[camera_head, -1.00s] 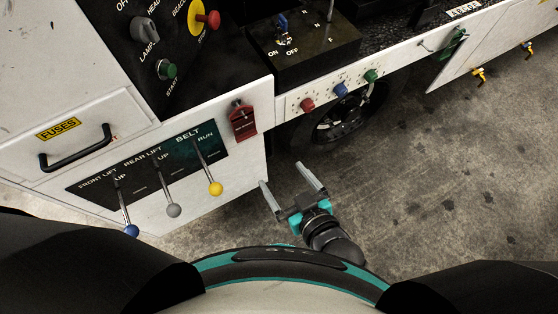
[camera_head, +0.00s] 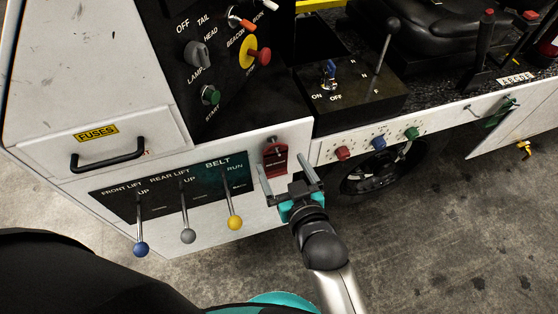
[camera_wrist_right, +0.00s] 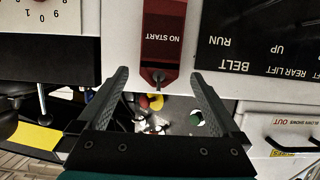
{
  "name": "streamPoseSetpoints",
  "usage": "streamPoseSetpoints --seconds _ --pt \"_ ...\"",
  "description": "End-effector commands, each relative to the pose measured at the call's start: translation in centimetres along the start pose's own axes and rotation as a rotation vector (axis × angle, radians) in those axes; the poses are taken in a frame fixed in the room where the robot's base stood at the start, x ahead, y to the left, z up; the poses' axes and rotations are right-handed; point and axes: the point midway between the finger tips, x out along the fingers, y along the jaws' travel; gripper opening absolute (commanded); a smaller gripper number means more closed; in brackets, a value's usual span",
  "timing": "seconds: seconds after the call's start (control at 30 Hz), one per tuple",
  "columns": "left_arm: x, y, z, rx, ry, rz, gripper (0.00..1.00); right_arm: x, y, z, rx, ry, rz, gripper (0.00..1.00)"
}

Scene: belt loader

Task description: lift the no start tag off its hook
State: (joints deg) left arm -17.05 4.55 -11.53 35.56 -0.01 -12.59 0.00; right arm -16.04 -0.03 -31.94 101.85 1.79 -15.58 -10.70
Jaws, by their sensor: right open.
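The red no start tag (camera_head: 275,160) hangs on the white panel, right of the belt lever. In the right wrist view the tag (camera_wrist_right: 163,40) shows its NO START lettering, with its small hook (camera_wrist_right: 158,77) at the tag's lower end in that picture. My right gripper (camera_head: 287,174) is open and empty, close in front of the tag. In the right wrist view its two fingers (camera_wrist_right: 158,82) point toward the tag, one on either side of its line; I cannot tell whether they reach around it. My left gripper is not in view.
Levers with blue (camera_head: 141,249), grey (camera_head: 188,236) and yellow (camera_head: 235,223) knobs stick out left of the tag. Red (camera_head: 343,153), blue (camera_head: 379,142) and green (camera_head: 412,134) knobs sit on the rail to the right. Open floor (camera_head: 440,240) lies at the lower right.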

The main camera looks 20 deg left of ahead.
Motion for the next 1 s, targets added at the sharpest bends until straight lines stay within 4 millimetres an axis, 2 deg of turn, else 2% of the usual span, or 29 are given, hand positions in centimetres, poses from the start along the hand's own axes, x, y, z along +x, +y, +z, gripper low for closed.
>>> streamPoseSetpoints --seconds 0.03,0.2,0.6,1.0 --pt "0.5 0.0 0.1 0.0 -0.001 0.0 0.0 1.0 0.0 0.1 0.001 0.001 0.0 1.0" --pt "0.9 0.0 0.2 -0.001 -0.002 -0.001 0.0 2.8 0.0 0.1 0.0 0.0 0.001 1.0" --pt "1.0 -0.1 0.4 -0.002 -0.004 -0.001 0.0 3.5 0.0 0.0 0.0 -0.001 0.001 1.0" --pt "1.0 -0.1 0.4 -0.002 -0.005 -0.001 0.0 3.4 0.0 0.0 0.0 -0.001 0.001 0.56"
